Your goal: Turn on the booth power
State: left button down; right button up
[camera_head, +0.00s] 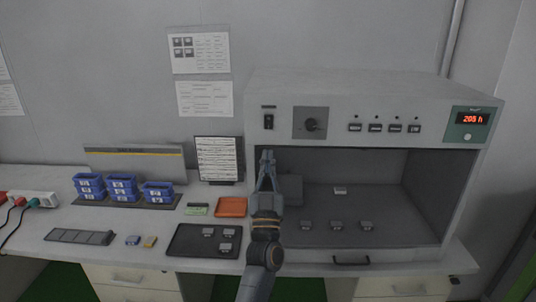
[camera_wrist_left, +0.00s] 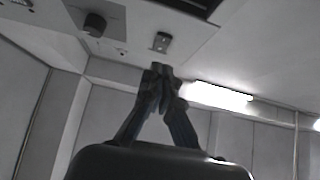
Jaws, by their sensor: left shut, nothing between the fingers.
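The grey test booth (camera_head: 380,90) stands at the right of the bench. A black rocker switch (camera_head: 268,122) sits at the left end of its front panel. A round dark knob (camera_head: 311,124) on a grey plate is to its right. My left gripper (camera_head: 267,154) is shut and empty, with its tips pointing up just below the switch. In the left wrist view, the gripper tips (camera_wrist_left: 160,70) are close to the switch (camera_wrist_left: 161,42), with a small visible gap. The knob (camera_wrist_left: 95,24) also shows there. My right gripper is not in view.
Small parts lie on the booth floor and on a black tray (camera_head: 180,246). Blue bins (camera_head: 121,187) and an orange tray (camera_head: 232,207) are on the left.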

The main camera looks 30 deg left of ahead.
pick_arm(q)
jog(key=b+v, duration=0.2)
jog(key=v, duration=0.4)
jog(key=shift+w+a+f, duration=0.15)
jog(key=shift+w+f, duration=0.1)
jog(key=shift+f, duration=0.15)
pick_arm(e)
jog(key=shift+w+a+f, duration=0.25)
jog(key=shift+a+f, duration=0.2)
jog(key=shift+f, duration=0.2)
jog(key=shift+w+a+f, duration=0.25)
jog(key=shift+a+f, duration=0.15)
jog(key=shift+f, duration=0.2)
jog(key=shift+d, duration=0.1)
